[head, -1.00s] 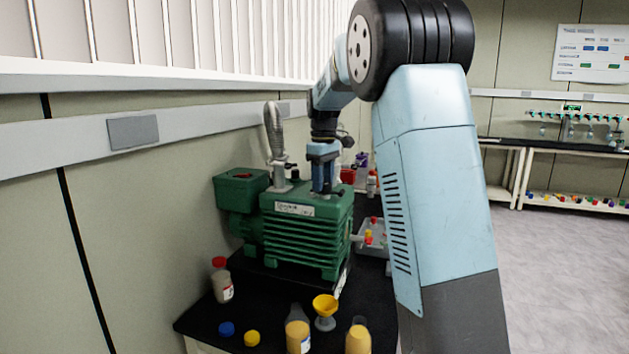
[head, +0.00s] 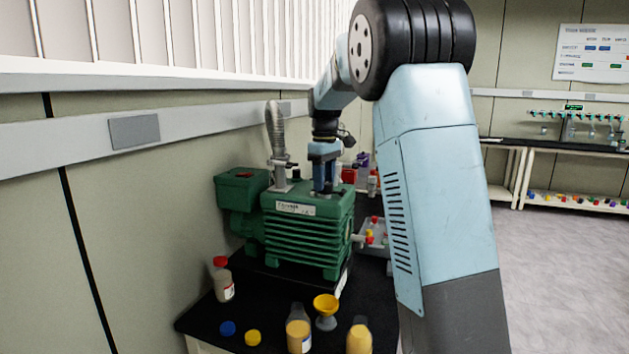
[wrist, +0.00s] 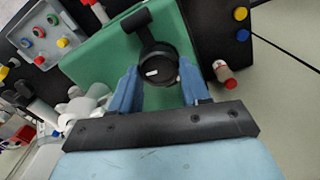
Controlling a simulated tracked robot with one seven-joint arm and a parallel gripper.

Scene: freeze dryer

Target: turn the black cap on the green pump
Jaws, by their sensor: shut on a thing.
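The green pump (head: 302,236) stands on a black bench top, with ribbed sides and a label near its top edge. My gripper (head: 325,188) points straight down onto the pump's top. In the wrist view the round black cap (wrist: 160,64) with a small white mark sits between the two blue fingers of my gripper (wrist: 157,88), which are shut on its sides. A black arm-like piece extends from the cap toward the top of the wrist view. In the head view the cap is hidden behind the fingers.
A ribbed grey hose (head: 276,132) rises from a metal fitting close to my gripper's left. A red-capped bottle (head: 223,280), a yellow funnel (head: 326,304) and bottles stand on the bench's near part. A grey tray (head: 374,236) lies right of the pump.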

